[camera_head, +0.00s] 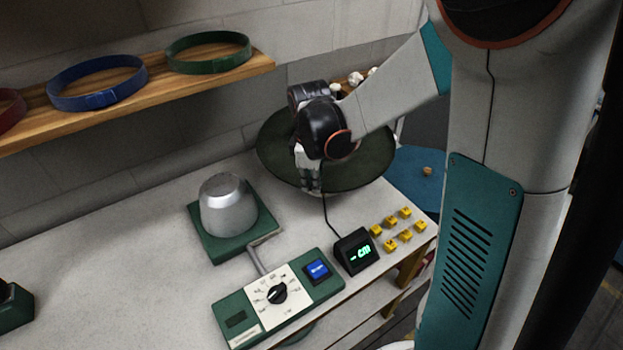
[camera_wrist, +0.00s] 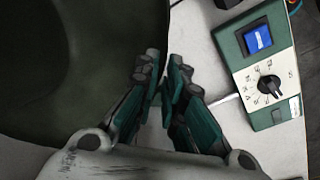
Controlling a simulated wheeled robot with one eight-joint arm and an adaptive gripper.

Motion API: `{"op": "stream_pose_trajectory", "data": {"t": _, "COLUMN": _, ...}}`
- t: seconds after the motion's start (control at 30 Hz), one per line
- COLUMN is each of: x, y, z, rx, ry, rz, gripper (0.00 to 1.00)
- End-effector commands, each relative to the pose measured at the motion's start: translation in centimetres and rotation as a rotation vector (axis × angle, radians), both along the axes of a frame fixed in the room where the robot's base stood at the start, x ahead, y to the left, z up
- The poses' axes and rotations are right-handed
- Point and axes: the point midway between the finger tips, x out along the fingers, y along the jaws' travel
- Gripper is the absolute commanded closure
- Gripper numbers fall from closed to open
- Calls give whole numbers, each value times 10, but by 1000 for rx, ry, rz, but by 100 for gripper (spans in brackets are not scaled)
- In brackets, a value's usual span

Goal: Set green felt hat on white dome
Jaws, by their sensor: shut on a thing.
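The green felt hat (camera_head: 372,158) shows in the head view as a wide dark green disc, held over the back of the table near the wall. My gripper (camera_head: 311,187) is shut on the near edge of its brim. In the wrist view the hat (camera_wrist: 105,45) fills the upper left, beside my gripper's fingers (camera_wrist: 163,68). The pale, silvery-white dome (camera_head: 228,207) stands on a green square base, left of the hat and apart from it. Its top is bare. My wrist hides part of the hat.
A small display (camera_head: 355,251) and several yellow cubes (camera_head: 391,245) are at right. A wooden shelf (camera_head: 150,100) with coloured bands overhangs the back left.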

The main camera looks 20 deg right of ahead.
Motion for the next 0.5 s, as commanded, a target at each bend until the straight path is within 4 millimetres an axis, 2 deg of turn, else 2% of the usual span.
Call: {"op": "stream_pose_trajectory", "data": {"t": 0.5, "x": 0, "y": 0, "z": -33, "rx": 0, "ry": 0, "rz": 1, "gripper": 100}}
